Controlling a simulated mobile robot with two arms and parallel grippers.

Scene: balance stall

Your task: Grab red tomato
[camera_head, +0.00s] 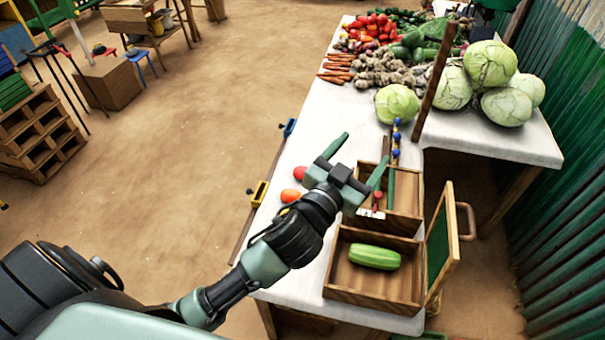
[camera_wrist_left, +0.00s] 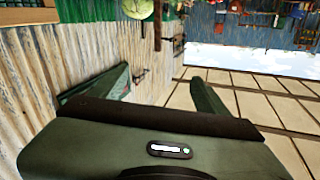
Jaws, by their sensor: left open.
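A red tomato (camera_head: 299,173) lies on the white table just left of my left gripper (camera_head: 357,158), close beside its body. A more orange-red round one (camera_head: 290,196) lies nearer to me, partly behind my wrist. My left gripper is open, its two green fingers spread and pointing toward the back of the table. My right gripper is not in view.
A wooden box (camera_head: 333,270) holds a green vegetable (camera_head: 374,257). A second wooden box (camera_head: 416,215) lies under the gripper's right finger. A green-faced board (camera_head: 438,245) stands at the right. Cabbages (camera_head: 490,63), one nearer cabbage (camera_head: 397,104) and heaped vegetables (camera_head: 380,68) fill the back.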

